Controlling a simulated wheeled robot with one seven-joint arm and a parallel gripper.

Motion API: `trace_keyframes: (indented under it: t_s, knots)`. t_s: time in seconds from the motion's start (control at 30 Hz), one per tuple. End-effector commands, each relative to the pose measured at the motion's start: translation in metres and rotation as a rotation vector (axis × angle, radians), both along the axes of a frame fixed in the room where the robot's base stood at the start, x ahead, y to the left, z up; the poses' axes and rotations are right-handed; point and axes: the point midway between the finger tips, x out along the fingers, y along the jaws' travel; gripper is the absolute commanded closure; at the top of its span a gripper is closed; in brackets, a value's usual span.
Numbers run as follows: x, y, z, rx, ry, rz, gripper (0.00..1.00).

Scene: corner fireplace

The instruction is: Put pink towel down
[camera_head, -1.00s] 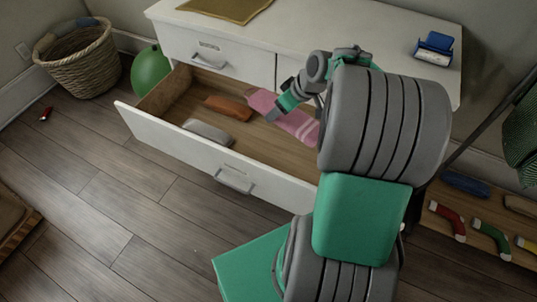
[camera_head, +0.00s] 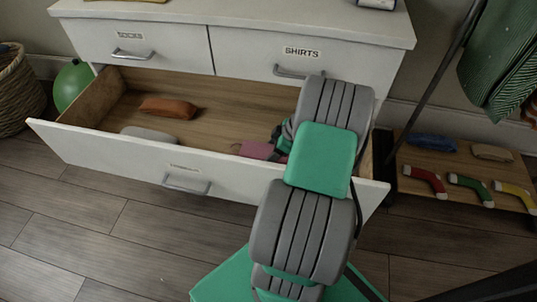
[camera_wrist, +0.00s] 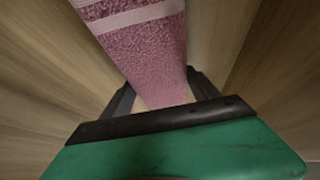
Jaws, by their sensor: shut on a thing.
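The pink towel (camera_wrist: 148,45) has pale stripes and hangs out between the fingers of my gripper (camera_wrist: 162,84) in the wrist view, with wooden surfaces around it. In the head view, part of the pink towel (camera_head: 257,150) shows inside the open drawer (camera_head: 215,122), towards its right side. My gripper is shut on it there, mostly hidden behind my arm. I cannot tell whether the towel touches the drawer floor.
An orange-brown folded cloth (camera_head: 168,107) and a grey one (camera_head: 150,133) lie in the drawer's left part. Closed drawers labelled SOCKS (camera_head: 130,50) and SHIRTS (camera_head: 300,68) are above. A green balloon-like object (camera_head: 72,86) is at left.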

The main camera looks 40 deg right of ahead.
Motion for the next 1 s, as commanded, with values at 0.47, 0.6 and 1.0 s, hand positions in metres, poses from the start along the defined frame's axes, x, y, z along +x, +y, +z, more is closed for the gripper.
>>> trace_keyframes:
  t_s: [0.47,0.6,1.0]
  knots:
    - [0.001,0.0,-0.008,-0.002,-0.001,0.0,0.22]
    - [0.001,0.0,-0.008,-0.002,-0.001,0.0,0.11]
    - [-0.003,-0.004,0.007,-0.004,-0.002,-0.002,0.08]
